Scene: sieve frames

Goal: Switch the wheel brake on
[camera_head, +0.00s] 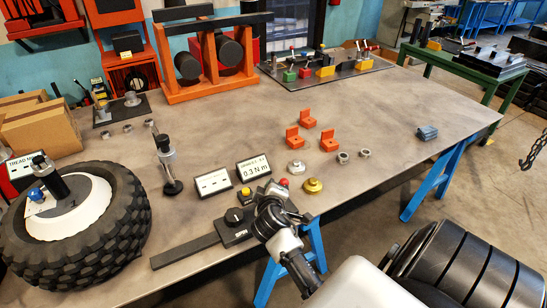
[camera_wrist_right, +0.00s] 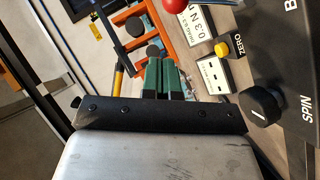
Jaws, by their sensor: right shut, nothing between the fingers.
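A large black tyre with a white hub, the wheel (camera_head: 125,195), lies at the left of the table. A dark control box (camera_head: 238,238) labelled SPIN, with a black knob (camera_head: 234,215), sits at the table's front edge. In the right wrist view the knob (camera_wrist_right: 262,107) shows at the right, and only a letter B of another label shows, cut off by the picture's edge. My right gripper (camera_head: 268,215) is over the right end of the box and hides part of it. Its green fingers (camera_wrist_right: 163,78) are together and empty. I cannot make out the brake switch's state.
A yellow button (camera_head: 245,193) and a red button (camera_head: 284,182) stand near the box. A torque display (camera_head: 254,168) and a second white display (camera_head: 213,182) stand behind it. Orange brackets (camera_head: 330,140) and small metal parts lie farther right.

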